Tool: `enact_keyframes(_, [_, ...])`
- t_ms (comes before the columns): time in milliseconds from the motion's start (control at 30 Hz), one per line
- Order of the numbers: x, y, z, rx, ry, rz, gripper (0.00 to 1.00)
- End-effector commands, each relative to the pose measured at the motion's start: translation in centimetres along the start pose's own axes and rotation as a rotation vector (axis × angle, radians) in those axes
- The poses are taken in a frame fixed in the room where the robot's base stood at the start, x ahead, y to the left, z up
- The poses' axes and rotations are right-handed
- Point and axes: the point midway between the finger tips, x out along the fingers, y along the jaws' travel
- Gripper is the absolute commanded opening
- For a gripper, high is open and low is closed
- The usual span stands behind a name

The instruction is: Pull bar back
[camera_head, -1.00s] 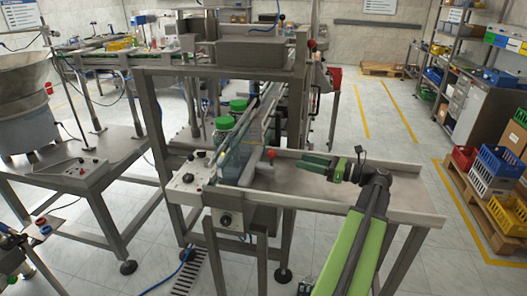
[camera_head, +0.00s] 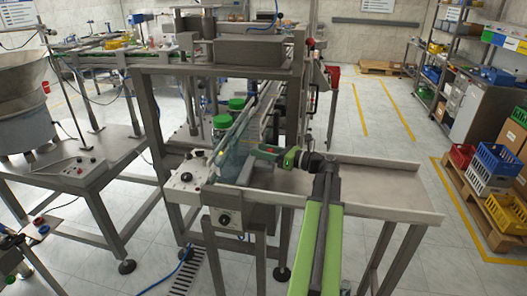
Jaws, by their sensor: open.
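The bar shows its red end (camera_head: 270,149) beside the bottles at the left end of the grey tray-like table. The rest of it is mostly hidden by my gripper and the bottles. My green gripper (camera_head: 262,150) reaches in from the right, with its fingers around or right beside the red end. It is open; I cannot tell whether the fingers touch the bar. Clear bottles with green caps (camera_head: 221,121) stand in a line along a slanted grey rail (camera_head: 238,128), just left of my gripper.
A control box with knobs (camera_head: 186,176) is left of the bottles. The grey table (camera_head: 385,185) is bare to the right of my gripper, with a low raised edge. A machine frame (camera_head: 215,72) stands behind. Crates (camera_head: 491,170) sit on a pallet at the right.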

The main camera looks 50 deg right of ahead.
Motion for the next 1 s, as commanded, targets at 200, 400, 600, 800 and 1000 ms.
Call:
enact_keyframes(200, [-0.06, -0.01, 0.0, 0.0, 0.0, 0.0, 0.32])
enact_keyframes(400, [-0.1, -0.02, 0.01, 0.0, 0.0, -0.001, 0.05])
enact_keyframes(600, [-0.12, -0.05, 0.02, 0.0, 0.0, -0.001, 0.0])
enact_keyframes(800, [-0.14, -0.07, 0.03, 0.0, -0.001, -0.001, 0.0])
enact_keyframes(1000, [-0.16, -0.09, 0.04, 0.0, -0.001, -0.002, 0.0])
